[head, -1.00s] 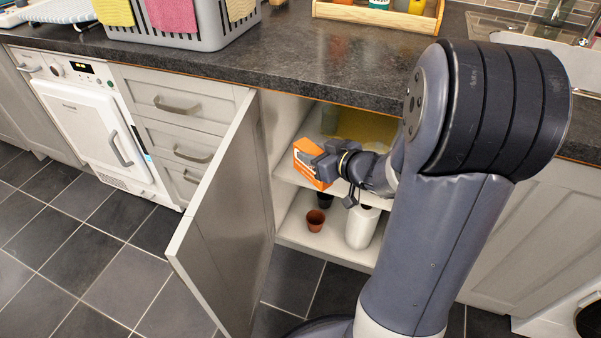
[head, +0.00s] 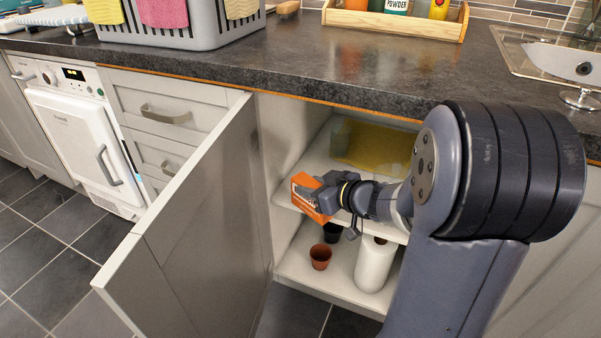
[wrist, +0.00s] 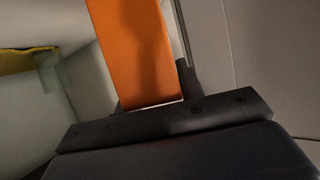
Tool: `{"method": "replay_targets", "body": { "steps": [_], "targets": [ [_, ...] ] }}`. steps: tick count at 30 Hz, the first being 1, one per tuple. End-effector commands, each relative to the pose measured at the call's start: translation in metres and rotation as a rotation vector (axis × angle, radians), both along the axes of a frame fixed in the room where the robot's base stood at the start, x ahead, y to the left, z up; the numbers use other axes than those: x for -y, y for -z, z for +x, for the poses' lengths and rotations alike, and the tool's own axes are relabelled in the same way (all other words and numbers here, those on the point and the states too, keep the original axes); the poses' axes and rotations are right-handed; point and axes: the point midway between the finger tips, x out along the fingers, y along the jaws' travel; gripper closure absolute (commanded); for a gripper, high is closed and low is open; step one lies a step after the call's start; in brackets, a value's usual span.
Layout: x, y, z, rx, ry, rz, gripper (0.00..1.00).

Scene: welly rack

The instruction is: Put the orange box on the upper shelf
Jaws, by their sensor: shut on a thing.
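The orange box (head: 306,196) is in my gripper (head: 325,190), at the front left of the open cupboard in the head view. My gripper is shut on it, and the box is slightly tilted. It is level with the upper shelf (head: 285,192), near the shelf's front edge and left wall. I cannot tell whether the box touches the shelf. In the wrist view the orange box (wrist: 132,50) rises from behind the dark gripper body; the fingertips are mostly hidden.
A yellow cloth or sheet (head: 375,147) and a translucent container (head: 340,135) are at the back of the upper shelf. Below stand a brown pot (head: 320,257), a dark pot (head: 331,232) and a white roll (head: 374,264). The open door (head: 195,225) borders the left.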

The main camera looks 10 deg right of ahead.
Motion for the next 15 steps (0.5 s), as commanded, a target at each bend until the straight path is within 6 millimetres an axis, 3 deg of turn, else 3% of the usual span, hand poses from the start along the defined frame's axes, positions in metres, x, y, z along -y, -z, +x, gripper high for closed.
{"method": "replay_targets", "body": {
  "steps": [9,15],
  "targets": [
    [-0.004,0.000,0.085,0.000,-0.001,0.000,0.88],
    [-0.005,0.000,0.118,0.000,0.000,0.000,0.88]
  ]
}}
